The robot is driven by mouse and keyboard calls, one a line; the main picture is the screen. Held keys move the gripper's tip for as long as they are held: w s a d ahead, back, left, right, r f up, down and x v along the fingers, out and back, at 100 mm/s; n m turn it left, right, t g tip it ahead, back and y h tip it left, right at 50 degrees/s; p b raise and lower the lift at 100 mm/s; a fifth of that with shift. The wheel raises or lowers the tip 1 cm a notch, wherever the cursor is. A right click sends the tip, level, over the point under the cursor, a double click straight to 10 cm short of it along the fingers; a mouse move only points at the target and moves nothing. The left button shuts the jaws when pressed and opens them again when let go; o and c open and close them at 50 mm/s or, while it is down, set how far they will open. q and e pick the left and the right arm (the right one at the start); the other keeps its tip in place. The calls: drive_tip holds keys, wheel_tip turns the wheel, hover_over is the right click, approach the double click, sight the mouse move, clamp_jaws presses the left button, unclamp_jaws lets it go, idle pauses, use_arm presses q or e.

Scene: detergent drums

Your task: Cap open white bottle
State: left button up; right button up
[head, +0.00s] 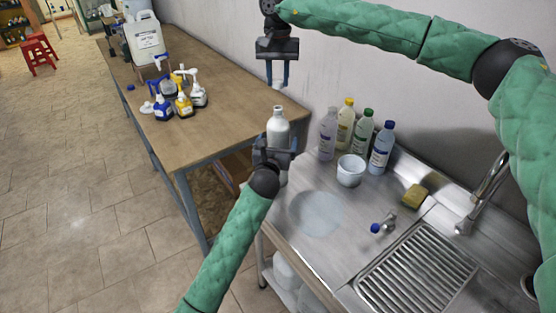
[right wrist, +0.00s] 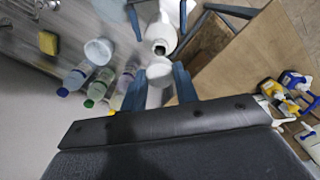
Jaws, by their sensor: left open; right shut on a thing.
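The open white bottle (head: 278,127) is upright at the left end of the sink counter. Its dark open mouth shows in the right wrist view (right wrist: 160,46). My left gripper (head: 274,146) is open, with its fingers around the bottle's body; it hides part of the bottle, and I cannot tell if they touch. My right gripper (head: 277,82) points down above the bottle's mouth, apart from it. In the right wrist view it is shut on a white cap (right wrist: 159,72), held between the blue fingers.
Several capped bottles (head: 355,131) stand by the wall, with a white cup (head: 350,171) before them. A yellow sponge (head: 415,196), a small blue-ended item (head: 383,224) and the faucet (head: 484,184) lie right. Spray bottles (head: 180,96) stand on the wooden table (head: 222,120).

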use_arm(q)
drive_tip(key=shift+w+f, duration=0.1)
drive_tip(key=shift+w, duration=0.65)
use_arm(e)
drive_tip(key=shift+w+f, duration=0.15)
drive_tip(key=shift+w, duration=0.1)
use_arm(q)
drive_tip(key=shift+w+d, duration=0.15)
drive_tip(key=shift+w, duration=0.2)
drive_tip(key=shift+d, duration=0.1)
use_arm(e)
drive_tip(key=shift+s, duration=0.1)
use_arm(q)
drive_tip(key=shift+r, duration=0.2)
use_arm(e)
drive_tip(key=shift+s+d+r, duration=0.15)
drive_tip(key=shift+s+r, duration=0.1)
use_arm(q)
drive_tip(key=shift+w+f, duration=0.15)
use_arm(e)
drive_tip(key=shift+w+f, duration=0.15)
drive_tip(key=shift+w, duration=0.05)
use_arm(q)
drive_tip(key=shift+c, duration=1.3)
drive_tip(key=c, duration=1.2)
use_arm(e)
hover_over(278, 117)
drive_tip(key=w, duration=0.1)
drive_tip(key=shift+w+f, duration=0.1)
drive_tip(key=shift+f, duration=2.35)
